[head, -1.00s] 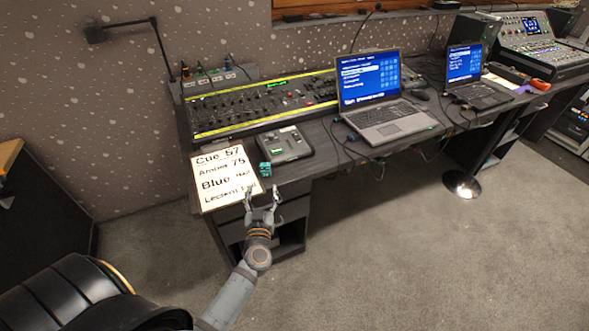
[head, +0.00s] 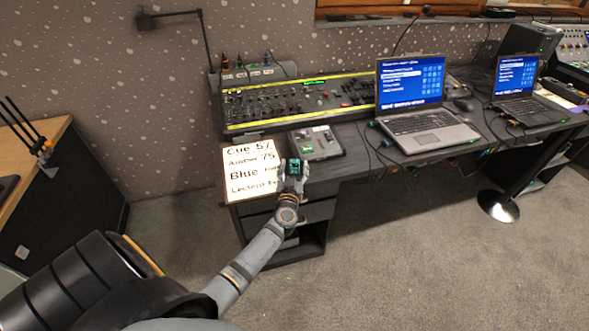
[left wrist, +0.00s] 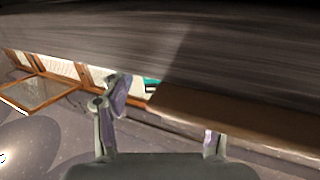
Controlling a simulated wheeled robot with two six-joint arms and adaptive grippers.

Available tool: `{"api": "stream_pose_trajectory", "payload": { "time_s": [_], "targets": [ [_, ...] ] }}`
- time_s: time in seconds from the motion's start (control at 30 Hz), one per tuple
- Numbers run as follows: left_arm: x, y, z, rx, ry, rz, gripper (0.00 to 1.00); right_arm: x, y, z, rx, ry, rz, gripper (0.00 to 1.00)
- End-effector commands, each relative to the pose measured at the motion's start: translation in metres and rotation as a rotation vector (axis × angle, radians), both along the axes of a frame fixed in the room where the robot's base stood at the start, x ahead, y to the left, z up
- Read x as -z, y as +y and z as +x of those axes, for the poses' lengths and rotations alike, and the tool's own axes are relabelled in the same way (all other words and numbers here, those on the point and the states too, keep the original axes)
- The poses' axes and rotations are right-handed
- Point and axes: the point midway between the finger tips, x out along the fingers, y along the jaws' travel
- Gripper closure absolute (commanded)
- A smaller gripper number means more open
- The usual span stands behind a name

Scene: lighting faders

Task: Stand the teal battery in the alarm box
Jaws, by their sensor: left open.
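The small teal battery (head: 294,165) is at the front edge of the desk, beside the white sign. My left gripper (head: 292,172) is open, with its fingers at the battery in the head view; whether they touch it cannot be told. In the left wrist view, the open fingers of the left gripper (left wrist: 160,122) stand wide apart, and a small teal patch (left wrist: 151,82) shows beyond the left finger, mostly hidden. A grey box with small green parts (head: 316,142), apparently the alarm box, lies on the desk just behind the battery. My right gripper is not in view.
The lettered white sign (head: 251,170) lies left of the gripper on the desk. A fader console (head: 295,100) stands behind the grey box. An open laptop (head: 420,115) with cables stands to the right. Open floor (head: 400,260) lies in front of the desk.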

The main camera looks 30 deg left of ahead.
Motion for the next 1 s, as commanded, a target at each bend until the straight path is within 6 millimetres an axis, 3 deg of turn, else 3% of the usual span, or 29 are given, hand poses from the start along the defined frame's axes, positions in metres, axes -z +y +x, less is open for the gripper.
{"api": "stream_pose_trajectory", "payload": {
  "time_s": [0.17,0.6,0.83,1.0],
  "targets": [
    [0.0,0.0,0.0,0.0,0.001,0.0,0.41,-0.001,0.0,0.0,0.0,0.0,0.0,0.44],
    [0.0,0.0,0.0,0.0,0.0,-0.001,0.99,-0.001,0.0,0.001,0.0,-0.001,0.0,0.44],
    [-0.002,0.0,0.0,0.0,0.0,-0.001,0.99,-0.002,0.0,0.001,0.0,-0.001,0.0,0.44],
    [-0.021,0.0,0.0,0.0,-0.002,-0.002,0.99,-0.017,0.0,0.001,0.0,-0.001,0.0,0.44]
  ]
}}
